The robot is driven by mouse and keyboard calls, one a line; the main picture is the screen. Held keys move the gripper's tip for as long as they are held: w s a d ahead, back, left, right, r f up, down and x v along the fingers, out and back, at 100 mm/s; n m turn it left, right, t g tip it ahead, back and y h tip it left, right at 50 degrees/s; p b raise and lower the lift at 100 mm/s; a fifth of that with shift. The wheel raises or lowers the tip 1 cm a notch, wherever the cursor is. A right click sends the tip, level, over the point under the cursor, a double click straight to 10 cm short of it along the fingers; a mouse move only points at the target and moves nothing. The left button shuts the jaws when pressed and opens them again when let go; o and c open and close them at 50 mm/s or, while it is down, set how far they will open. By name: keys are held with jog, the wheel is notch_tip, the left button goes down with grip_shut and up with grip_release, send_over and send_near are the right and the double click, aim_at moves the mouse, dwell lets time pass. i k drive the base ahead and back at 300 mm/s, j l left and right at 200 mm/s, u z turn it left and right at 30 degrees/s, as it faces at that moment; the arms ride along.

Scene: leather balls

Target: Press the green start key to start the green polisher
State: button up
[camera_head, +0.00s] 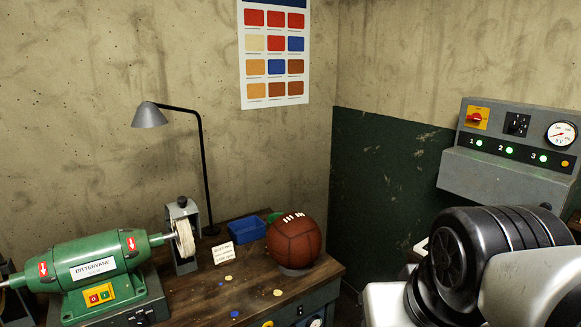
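The green polisher (97,268), labelled BITTERVANE, stands on the bench at the left. A yellow switch plate (100,294) on its front carries two small keys, which look marked 0 and 1. The keys are too small here to be sure which is green. A pale buffing wheel (184,238) sits on the right end of its shaft and shows no clear spin blur. My gripper is not in view; only black and white links of my arm fill the lower right, well apart from the polisher.
A brown leather ball (294,241) rests on the wooden bench (205,300), near a blue tray (245,232) and a small card (222,252). A lamp (150,116) arches behind. A grey console (512,146) with several controls is at the right. Small discs lie on the bench front.

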aim_at(104, 294)
jog(key=u, duration=1.65)
